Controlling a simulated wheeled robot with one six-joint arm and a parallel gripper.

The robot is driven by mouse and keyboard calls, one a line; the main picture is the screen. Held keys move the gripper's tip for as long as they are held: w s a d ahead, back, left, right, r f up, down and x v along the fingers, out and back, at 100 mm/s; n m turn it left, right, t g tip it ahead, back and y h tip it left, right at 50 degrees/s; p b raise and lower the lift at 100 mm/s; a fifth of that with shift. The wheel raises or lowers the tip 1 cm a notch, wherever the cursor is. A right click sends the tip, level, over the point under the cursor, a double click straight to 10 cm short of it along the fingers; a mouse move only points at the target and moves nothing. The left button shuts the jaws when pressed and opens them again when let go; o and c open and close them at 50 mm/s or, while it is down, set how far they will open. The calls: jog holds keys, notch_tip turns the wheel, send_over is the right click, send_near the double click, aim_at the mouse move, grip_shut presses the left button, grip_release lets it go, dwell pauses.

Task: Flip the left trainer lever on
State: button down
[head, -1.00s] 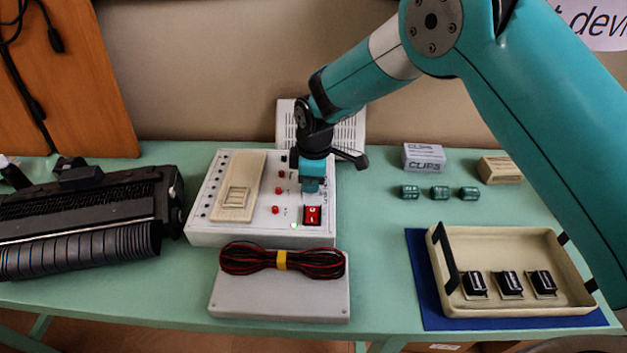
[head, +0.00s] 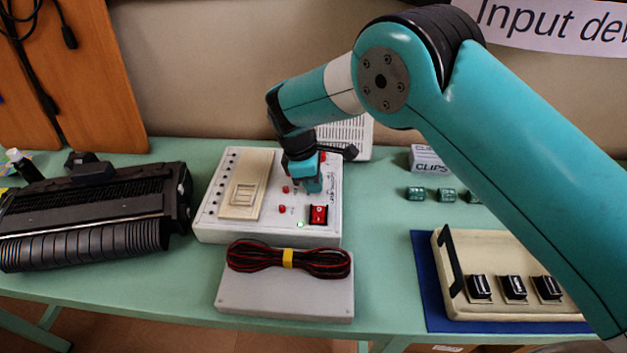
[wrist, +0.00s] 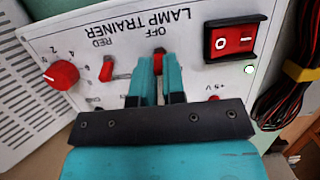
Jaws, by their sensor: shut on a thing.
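The lamp trainer (head: 210,218) is a white box on the bench in the head view. The wrist view shows its panel with the lettering upside down. My gripper (head: 312,188) is lowered over the panel's right side. In the wrist view its two teal fingers (wrist: 156,78) are closed around a red lever (wrist: 158,63) by the word OFF. The lever's base is hidden between the fingers. A second red lever (wrist: 107,70) stands free to the left, by the word RED. The red rocker switch (wrist: 234,38) is on the right, beside a lit lamp (wrist: 250,69).
A red knob (wrist: 62,75) is on the panel's left in the wrist view. A grey box with a bundled cable (head: 288,260) lies in front of the trainer. A black printer-like unit (head: 90,225) stands left. A tray (head: 450,308) with black switches is right.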

jog(key=c, duration=1.2)
grip_release()
jog(key=p+v, duration=0.3)
jog(key=v, duration=1.4)
jog(key=shift+r, duration=0.2)
jog(key=shift+w+a, duration=0.1)
